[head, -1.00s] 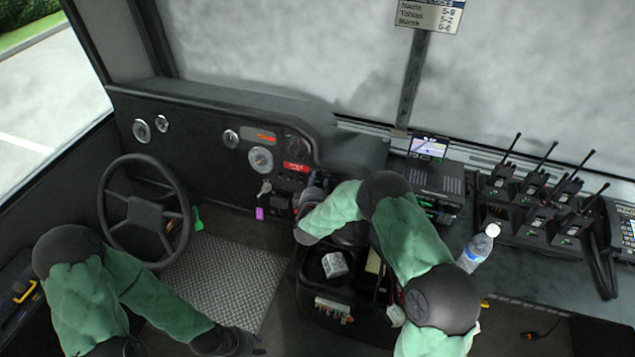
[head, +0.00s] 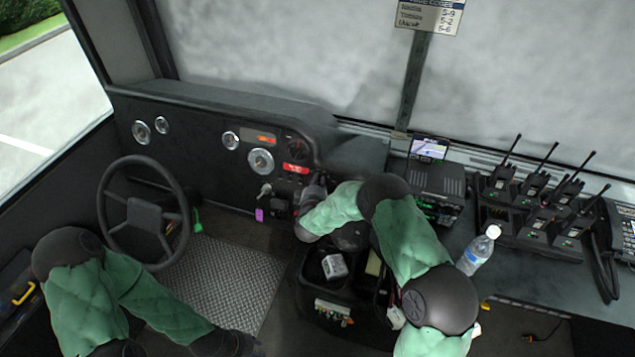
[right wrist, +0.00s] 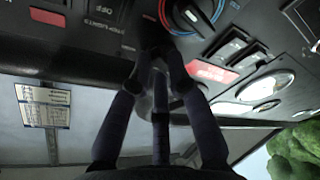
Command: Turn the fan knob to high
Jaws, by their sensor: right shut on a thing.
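My right gripper (head: 319,178) reaches the dashboard panel from the right, beside the red display. In the right wrist view, the fingers of the right gripper (right wrist: 157,58) come together on a small dark thing on the panel, which I take to be the fan knob; the fingers hide most of it, and its setting cannot be read. A larger black dial (right wrist: 195,12) with a red and blue ring is just beside the fingertips. My left gripper (head: 243,344) hangs low over the floor near the bottom edge, away from the panel; its fingers are too dark to tell apart.
Rocker switches (right wrist: 235,46) and gauges (right wrist: 262,88) sit beside the fingers. The steering wheel (head: 144,212) is at the left. A black bin (head: 318,303) stands below my right forearm. A water bottle (head: 479,250) and a radio charger (head: 540,226) are on the right counter.

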